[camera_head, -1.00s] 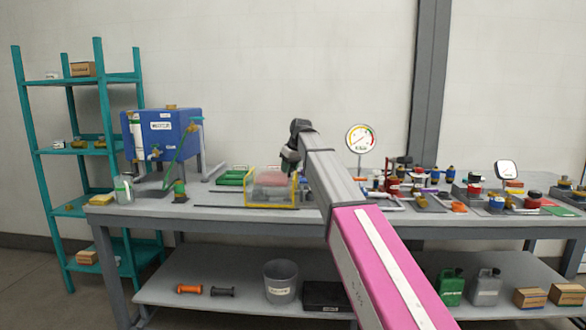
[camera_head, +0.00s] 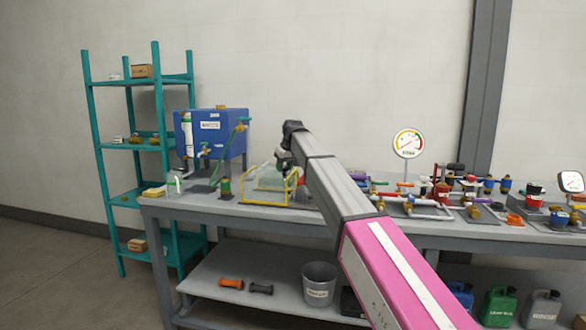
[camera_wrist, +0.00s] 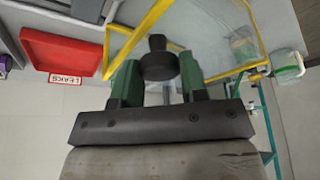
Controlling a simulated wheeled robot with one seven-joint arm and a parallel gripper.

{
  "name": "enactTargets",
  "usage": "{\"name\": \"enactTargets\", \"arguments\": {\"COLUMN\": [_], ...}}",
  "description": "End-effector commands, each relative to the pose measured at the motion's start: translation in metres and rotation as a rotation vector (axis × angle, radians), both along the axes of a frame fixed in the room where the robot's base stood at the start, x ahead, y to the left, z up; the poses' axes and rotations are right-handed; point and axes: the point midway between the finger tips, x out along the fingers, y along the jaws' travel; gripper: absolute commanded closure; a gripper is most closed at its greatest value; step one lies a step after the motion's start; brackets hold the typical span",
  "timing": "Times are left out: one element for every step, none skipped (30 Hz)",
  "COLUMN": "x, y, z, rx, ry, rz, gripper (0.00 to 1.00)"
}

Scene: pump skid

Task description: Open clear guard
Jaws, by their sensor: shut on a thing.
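The clear guard has a yellow frame (camera_head: 292,188) and see-through panels. It stands on the bench left of my arm in the head view. My gripper (camera_head: 284,160) is at its upper right edge, small and partly hidden by my own arm. In the wrist view, the green fingers of my gripper (camera_wrist: 158,82) are shut on a dark round knob (camera_wrist: 158,62). The yellow frame and clear panel of the guard (camera_wrist: 228,28) run just beyond the knob. How far the guard is tilted is hard to tell.
A red tray labelled LEAKS (camera_wrist: 62,50) lies near the guard in the wrist view. A blue tank (camera_head: 215,135) stands left on the bench, with a clear jar (camera_head: 174,185) before it. A gauge (camera_head: 407,145) and several valves stand right. A teal shelf (camera_head: 158,100) is at far left.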

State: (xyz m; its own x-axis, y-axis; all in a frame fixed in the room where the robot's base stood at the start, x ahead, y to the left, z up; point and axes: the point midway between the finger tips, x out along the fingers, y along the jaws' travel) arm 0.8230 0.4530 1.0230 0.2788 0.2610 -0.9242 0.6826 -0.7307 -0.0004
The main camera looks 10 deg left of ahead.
Motion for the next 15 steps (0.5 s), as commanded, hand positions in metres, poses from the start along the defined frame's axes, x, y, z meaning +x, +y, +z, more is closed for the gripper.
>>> {"name": "enactTargets", "arguments": {"x": [0.0002,0.0002,0.0001,0.0001,0.0,0.0,0.0,0.0,0.0,0.0,-0.0001,-0.0001,-0.0001,0.0,0.0], "y": [0.0013,0.0016,0.0016,0.0016,0.0015,0.0013,0.0012,0.0012,0.0011,0.0011,0.001,0.0009,0.0009,0.0009,0.0009], "z": [0.0005,0.0005,0.0005,0.0005,0.0004,0.0005,0.0004,0.0004,0.0004,0.0004,0.0005,0.0005,0.0005,0.0004,0.0004], "rx": [0.001,0.001,0.001,0.001,0.001,0.001,0.001,0.001,0.001,0.001,0.001,0.001,0.001,0.001,0.001], "ry": [-0.001,-0.001,-0.001,-0.001,-0.001,-0.001,-0.001,-0.001,-0.001,-0.001,-0.002,-0.002,-0.002,-0.002,-0.002], "rz": [0.0,0.0,0.0,0.0,0.0,0.0,0.0,0.0,0.0,0.0,0.0,0.0,0.0,0.0,0.0], "gripper": [1.0,1.0,1.0,1.0,1.0,1.0,1.0,1.0,1.0,1.0,0.57,0.44,0.36,0.36,0.36]}}
